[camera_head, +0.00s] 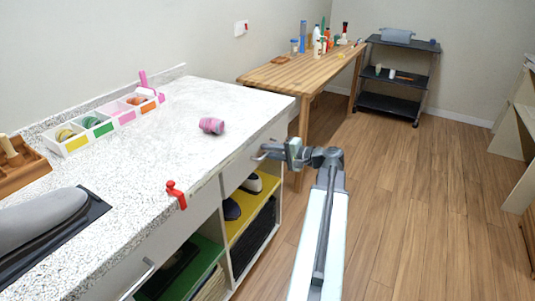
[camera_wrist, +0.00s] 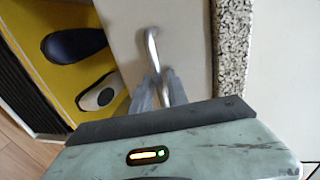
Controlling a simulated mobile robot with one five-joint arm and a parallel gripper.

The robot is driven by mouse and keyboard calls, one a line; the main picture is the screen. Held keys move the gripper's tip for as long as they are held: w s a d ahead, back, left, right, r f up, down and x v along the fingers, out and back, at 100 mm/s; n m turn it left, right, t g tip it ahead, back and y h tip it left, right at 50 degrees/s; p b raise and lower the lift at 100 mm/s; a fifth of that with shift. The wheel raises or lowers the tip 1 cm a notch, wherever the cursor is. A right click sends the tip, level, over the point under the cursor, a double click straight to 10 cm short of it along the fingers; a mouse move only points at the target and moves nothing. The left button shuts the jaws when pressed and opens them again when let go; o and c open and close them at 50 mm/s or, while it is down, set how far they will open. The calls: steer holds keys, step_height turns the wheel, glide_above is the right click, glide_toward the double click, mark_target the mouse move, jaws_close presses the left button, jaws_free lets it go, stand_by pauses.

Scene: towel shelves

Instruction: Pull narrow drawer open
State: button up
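The narrow drawer (camera_head: 240,166) has a pale front under the right end of the speckled counter. In the wrist view its front (camera_wrist: 185,50) fills the upper middle, with a curved metal handle (camera_wrist: 152,48). My gripper (camera_head: 268,152) is at this handle in the head view, reaching it from the right. In the wrist view, the fingers of my gripper (camera_wrist: 161,84) are close together on either side of the handle's near part, and look shut on it. The fingers hide part of the handle. The drawer looks closed or nearly so; I cannot tell exactly.
Shoes (camera_head: 252,183) lie on a yellow shelf (camera_head: 250,222) below the drawer. A wider drawer with its own handle (camera_head: 138,280) is nearer. The counter (camera_head: 165,140) holds a pink-striped roll (camera_head: 211,125) and a red clamp-like item (camera_head: 176,194) at its edge. Wooden floor (camera_head: 430,220) is free at the right.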

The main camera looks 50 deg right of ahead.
jaws_close()
steer(key=shift+s, duration=0.1)
stand_by(1.2)
